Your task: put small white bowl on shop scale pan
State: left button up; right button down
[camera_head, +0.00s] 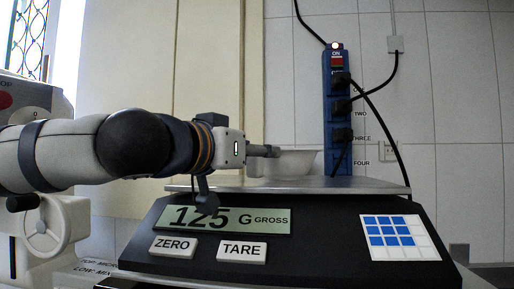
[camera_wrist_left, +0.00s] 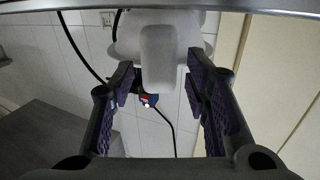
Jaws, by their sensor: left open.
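The small white bowl (camera_head: 292,164) stands upright on the metal pan (camera_head: 345,184) of the shop scale (camera_head: 315,240) in the head view. My left gripper (camera_head: 276,151) is level with the bowl's rim, at its left side, and partly covers it. In the left wrist view, which is upside down, the bowl (camera_wrist_left: 128,38) shows at the top with a pale block-like part in front of it. My right gripper is not in view.
The scale display (camera_head: 228,218) reads 125 G GROSS. A blue power strip (camera_head: 335,110) with black cables stands behind the pan. A white machine (camera_head: 48,235) is at the left. The pan's right part is clear.

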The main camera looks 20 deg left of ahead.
pick_arm(q)
jog(key=s+a, duration=0.1)
jog(key=s, duration=0.9)
jog(key=shift+s+r, duration=0.35)
jog(key=shift+s, duration=0.05)
jog(key=shift+a, duration=0.1)
